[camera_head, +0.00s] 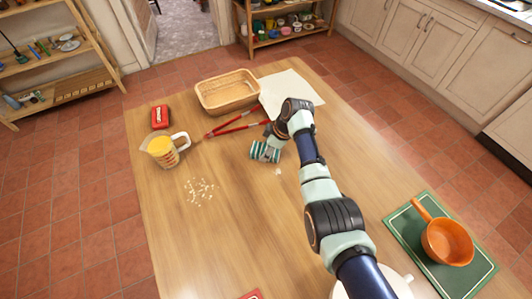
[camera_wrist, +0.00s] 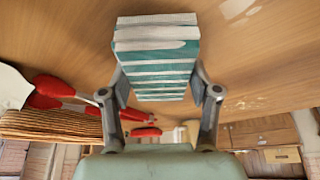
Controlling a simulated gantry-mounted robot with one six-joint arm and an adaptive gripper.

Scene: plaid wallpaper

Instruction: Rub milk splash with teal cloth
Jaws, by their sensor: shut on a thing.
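The teal cloth (camera_head: 264,152) is a folded block with teal and white stripes. My gripper (camera_head: 272,138) is shut on it near the middle of the table. In the wrist view the cloth (camera_wrist: 157,50) sits between the two fingers of my gripper (camera_wrist: 160,88). The milk splash (camera_head: 278,171) shows as small white spots just in front of the cloth, slightly right of it. Pale marks of the splash (camera_wrist: 236,8) also show beyond the cloth in the wrist view. I cannot tell whether the cloth touches the table.
Red-handled tongs (camera_head: 238,122), a wicker basket (camera_head: 228,108) and a white sheet (camera_head: 300,84) lie behind. A jug (camera_head: 161,151), a red packet (camera_head: 160,116) and scattered crumbs (camera_head: 200,190) are left. An orange pan (camera_head: 447,242) stands on a green mat (camera_head: 410,226) at right.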

